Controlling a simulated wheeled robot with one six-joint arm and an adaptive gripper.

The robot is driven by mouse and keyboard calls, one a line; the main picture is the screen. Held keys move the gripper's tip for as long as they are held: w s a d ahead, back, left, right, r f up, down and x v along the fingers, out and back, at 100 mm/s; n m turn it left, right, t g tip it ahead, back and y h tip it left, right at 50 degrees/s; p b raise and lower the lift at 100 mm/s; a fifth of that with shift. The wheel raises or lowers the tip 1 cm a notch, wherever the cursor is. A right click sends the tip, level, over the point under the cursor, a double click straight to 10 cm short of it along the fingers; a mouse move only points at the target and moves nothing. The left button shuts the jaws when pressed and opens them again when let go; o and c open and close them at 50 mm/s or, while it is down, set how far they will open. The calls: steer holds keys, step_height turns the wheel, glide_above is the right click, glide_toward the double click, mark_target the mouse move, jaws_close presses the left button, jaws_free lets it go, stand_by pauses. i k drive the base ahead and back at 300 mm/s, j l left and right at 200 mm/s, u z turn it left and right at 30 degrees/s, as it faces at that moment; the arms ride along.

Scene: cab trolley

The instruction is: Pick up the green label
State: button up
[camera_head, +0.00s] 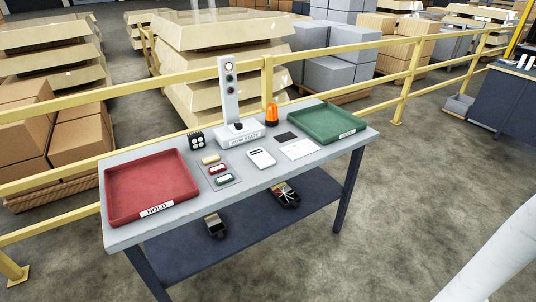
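The green label (224,180) is a small green block with a pale face. It lies at the near end of a short row on a grey pad (236,177), near the front edge of the table. The red label (217,169) is just behind it, and the yellow label (210,158) is behind that. Nothing covers the green label. A smooth white shape at the lower right may be part of my arm, well apart from the labels.
The grey table (270,178) holds a red HOLD tray (150,184) at left and a green tray (327,122) at right. Yellow railing (200,81) runs behind.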

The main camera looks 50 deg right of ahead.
mark_target(228, 176)
steer(key=i+l+z, duration=0.25)
steer(key=i+l, duration=0.2)
steer(key=i+l+z, duration=0.25)
steer(key=i+l, duration=0.25)
steer(key=l, duration=0.1)
